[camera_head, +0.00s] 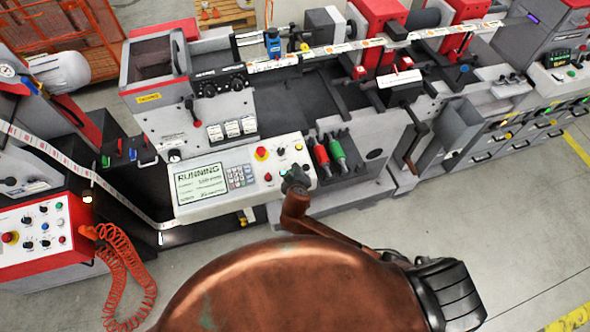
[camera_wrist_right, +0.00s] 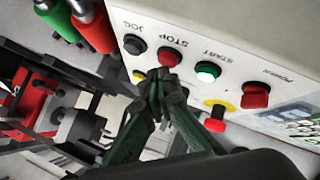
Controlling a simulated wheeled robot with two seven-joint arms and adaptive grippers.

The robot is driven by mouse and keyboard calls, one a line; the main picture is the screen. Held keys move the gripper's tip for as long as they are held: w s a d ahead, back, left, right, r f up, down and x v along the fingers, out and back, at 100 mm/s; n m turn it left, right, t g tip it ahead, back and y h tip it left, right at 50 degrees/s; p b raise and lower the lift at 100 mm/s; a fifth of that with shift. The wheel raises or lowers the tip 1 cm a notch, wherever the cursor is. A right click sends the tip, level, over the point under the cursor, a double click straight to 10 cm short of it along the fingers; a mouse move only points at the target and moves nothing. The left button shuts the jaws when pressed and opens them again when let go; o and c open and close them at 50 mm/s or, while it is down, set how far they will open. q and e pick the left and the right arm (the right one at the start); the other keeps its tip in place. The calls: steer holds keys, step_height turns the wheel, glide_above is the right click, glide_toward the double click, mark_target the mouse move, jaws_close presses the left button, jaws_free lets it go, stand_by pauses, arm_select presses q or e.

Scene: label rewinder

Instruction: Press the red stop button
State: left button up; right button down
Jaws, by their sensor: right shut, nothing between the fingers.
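The red stop button (camera_wrist_right: 169,57) is under the label STOP in the right wrist view, between the black JOG button (camera_wrist_right: 134,44) and the lit green START button (camera_wrist_right: 208,71). My right gripper (camera_wrist_right: 160,77) is shut and empty. Its fingertips overlap the lower edge of the stop button in that view; whether they touch it I cannot tell. In the head view my right gripper (camera_head: 295,180) is over the right end of the control panel (camera_head: 221,199) and hides the stop button. The panel screen (camera_head: 201,184) reads RUNNING. My left gripper is not in view.
A red POWER button (camera_wrist_right: 255,95) and a red emergency button on a yellow base (camera_wrist_right: 215,118) are close by. Red (camera_head: 321,155) and green (camera_head: 337,148) handled tools stand right of the panel. An orange coiled hose (camera_head: 120,265) hangs at the left.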

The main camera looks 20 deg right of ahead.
steer(key=shift+f, duration=0.55)
steer(key=shift+r, duration=0.1)
stand_by(0.5)
steer(key=shift+s+r+p, duration=0.1)
steer(key=shift+r+p, duration=0.6)
steer(key=shift+r, duration=0.15)
steer(key=shift+r, duration=0.1)
steer(key=r+p, duration=0.4)
steer(key=shift+s+r+p, duration=0.35)
steer(key=shift+r+p, duration=0.05)
stand_by(0.4)
